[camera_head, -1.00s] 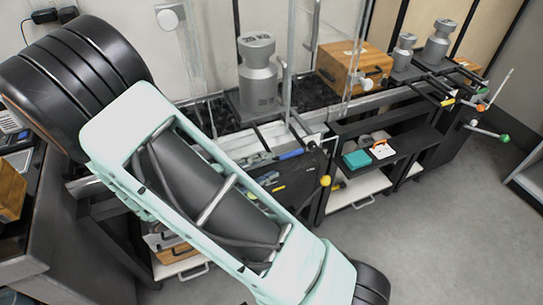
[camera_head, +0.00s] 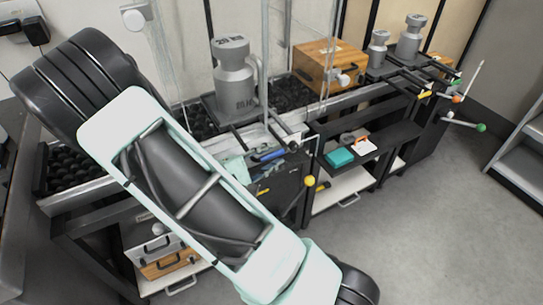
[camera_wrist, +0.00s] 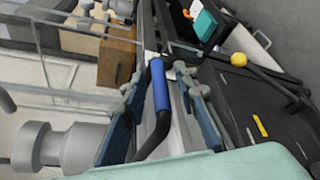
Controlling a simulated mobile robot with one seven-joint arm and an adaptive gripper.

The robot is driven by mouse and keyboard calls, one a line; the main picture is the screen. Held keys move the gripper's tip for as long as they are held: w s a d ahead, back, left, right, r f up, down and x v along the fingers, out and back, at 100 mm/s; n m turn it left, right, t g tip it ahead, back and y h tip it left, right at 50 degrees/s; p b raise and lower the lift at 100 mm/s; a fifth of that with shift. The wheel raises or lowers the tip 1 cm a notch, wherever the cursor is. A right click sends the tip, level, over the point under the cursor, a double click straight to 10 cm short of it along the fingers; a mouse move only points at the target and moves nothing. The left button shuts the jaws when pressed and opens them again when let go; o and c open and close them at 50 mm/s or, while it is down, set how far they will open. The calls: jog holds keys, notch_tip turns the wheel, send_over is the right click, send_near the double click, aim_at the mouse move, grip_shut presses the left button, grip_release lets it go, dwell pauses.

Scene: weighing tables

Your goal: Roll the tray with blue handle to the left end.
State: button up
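The blue handle (camera_head: 268,155) sticks out at the front of the rolling table, below the large grey weight (camera_head: 235,80). The weight stands on a dark tray (camera_head: 209,102) behind glass panels; how the handle joins the tray is partly hidden. In the wrist view the blue handle (camera_wrist: 160,86) lies between the two fingers of my gripper (camera_wrist: 162,88), with a gap visible on each side. My gripper is open around it. In the head view my arm hides much of the gripper. The grey weight also shows at the lower left of the wrist view (camera_wrist: 65,148).
A wooden box (camera_head: 325,65) and two smaller grey weights (camera_head: 409,40) stand further right along the table. A yellow knob (camera_head: 310,181) sticks out near the handle. A shelf below holds a teal box (camera_head: 339,157). The floor (camera_head: 420,230) at right is clear.

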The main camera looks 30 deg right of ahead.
grip_shut()
jog(key=shift+a, duration=0.2)
dwell(0.3)
